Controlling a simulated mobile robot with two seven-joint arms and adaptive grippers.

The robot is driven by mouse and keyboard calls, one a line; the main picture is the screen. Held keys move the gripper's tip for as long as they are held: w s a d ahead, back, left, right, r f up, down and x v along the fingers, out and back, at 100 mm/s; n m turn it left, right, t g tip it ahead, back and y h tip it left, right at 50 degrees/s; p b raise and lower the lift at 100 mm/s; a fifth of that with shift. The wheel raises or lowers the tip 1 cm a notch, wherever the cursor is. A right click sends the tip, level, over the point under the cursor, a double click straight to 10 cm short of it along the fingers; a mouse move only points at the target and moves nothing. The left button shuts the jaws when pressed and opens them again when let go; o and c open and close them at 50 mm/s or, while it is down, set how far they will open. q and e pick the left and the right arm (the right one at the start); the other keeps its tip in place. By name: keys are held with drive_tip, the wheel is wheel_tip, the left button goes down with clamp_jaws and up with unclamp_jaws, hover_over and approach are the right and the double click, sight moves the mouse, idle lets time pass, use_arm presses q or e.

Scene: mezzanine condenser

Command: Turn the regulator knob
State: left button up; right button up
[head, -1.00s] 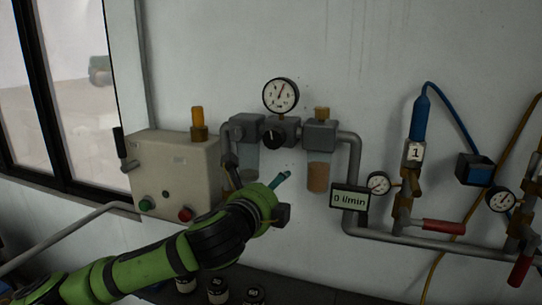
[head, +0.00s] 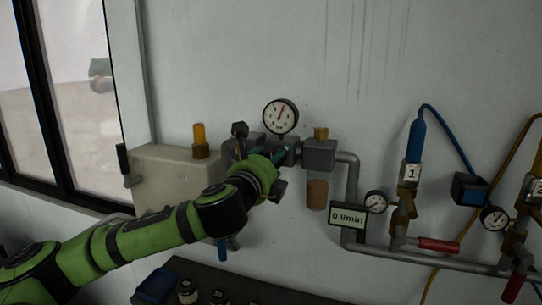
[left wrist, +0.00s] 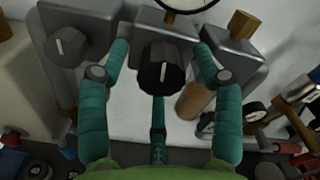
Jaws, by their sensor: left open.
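The regulator knob (left wrist: 161,76) is black, ridged and round, with a white mark, on a grey block in the left wrist view. My left gripper (left wrist: 162,48) is open, with teal fingers to the left and right of the knob and a third finger below it. Gaps show between the fingers and the knob, so I see no grip on it. In the head view my left gripper (head: 278,160) is in front of the regulator and hides the knob. A round pressure gauge (head: 281,116) stands above the regulator. My right gripper is not in view.
A beige box (head: 170,178) is at left. A flow display (head: 348,217), pipes and red-handled valves (head: 438,245) are at right. Jars stand below.

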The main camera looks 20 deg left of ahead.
use_arm(q)
drive_tip(key=c, duration=1.1)
drive_tip(key=shift+c, duration=0.2)
drive_tip(key=shift+r, duration=0.15)
drive_tip(key=shift+a+n, duration=0.1)
drive_tip(key=shift+n, duration=0.3)
